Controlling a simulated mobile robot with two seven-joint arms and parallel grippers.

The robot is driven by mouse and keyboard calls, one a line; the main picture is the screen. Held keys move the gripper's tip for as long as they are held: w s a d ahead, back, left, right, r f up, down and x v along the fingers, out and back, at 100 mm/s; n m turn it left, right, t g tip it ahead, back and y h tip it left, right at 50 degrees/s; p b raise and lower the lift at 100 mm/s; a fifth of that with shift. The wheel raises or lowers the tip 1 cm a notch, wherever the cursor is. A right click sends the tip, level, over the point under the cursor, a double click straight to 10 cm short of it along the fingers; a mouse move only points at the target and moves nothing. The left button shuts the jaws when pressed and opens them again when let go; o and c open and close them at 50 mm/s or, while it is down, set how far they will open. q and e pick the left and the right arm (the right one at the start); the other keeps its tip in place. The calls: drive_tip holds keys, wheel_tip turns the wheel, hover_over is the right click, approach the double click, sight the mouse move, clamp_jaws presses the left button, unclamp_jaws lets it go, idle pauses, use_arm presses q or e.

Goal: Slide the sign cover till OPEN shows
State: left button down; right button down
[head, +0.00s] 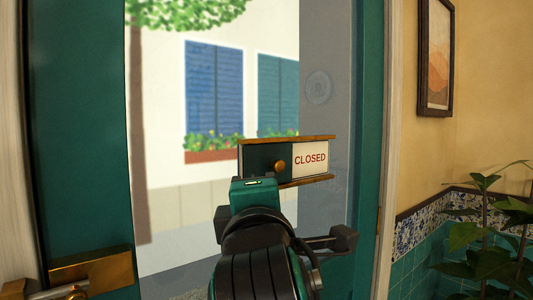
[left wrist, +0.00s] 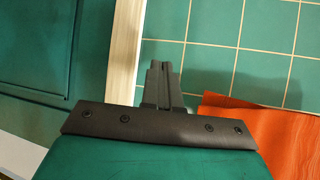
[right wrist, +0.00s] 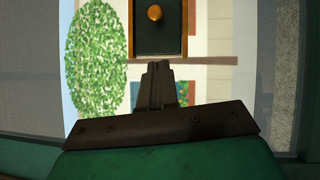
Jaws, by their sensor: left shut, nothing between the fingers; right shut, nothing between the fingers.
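The sign (head: 310,174) hangs on the glass door, in a wood-edged frame. Red CLOSED lettering shows on its right half. The dark green cover (head: 258,160) fills the left half and carries a round brass knob (head: 280,165). My right gripper's arm stands in front of the sign's lower left, and its fingertips are hidden in the head view. In the right wrist view the shut, empty fingers (right wrist: 158,66) are just below the cover (right wrist: 158,40) and knob (right wrist: 155,13); I cannot tell whether they touch. My left gripper (left wrist: 162,65) is shut and empty, away from the sign.
The teal door frame (head: 367,150) stands right of the glass. A brass latch (head: 92,268) is at lower left. A leafy plant (head: 490,245) and framed picture (head: 435,58) are at right. Orange cloth (left wrist: 260,140) and green tiles (left wrist: 270,50) are near my left gripper.

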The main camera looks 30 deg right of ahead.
sight(270, 166)
drive_tip(key=w+d, duration=0.2)
drive_tip(key=w+d+p, duration=0.1)
drive_tip(key=d, duration=0.1)
drive_tip(key=w+d+r, duration=0.1)
drive_tip(key=w+d, duration=0.1)
drive_tip(key=shift+w+d+r, duration=0.1)
drive_tip(key=shift+w+d, duration=0.2)
use_arm(q)
drive_tip(key=shift+s+a+r, duration=0.15)
drive_tip(key=shift+a+r, duration=0.1)
drive_tip(key=shift+r, duration=0.5)
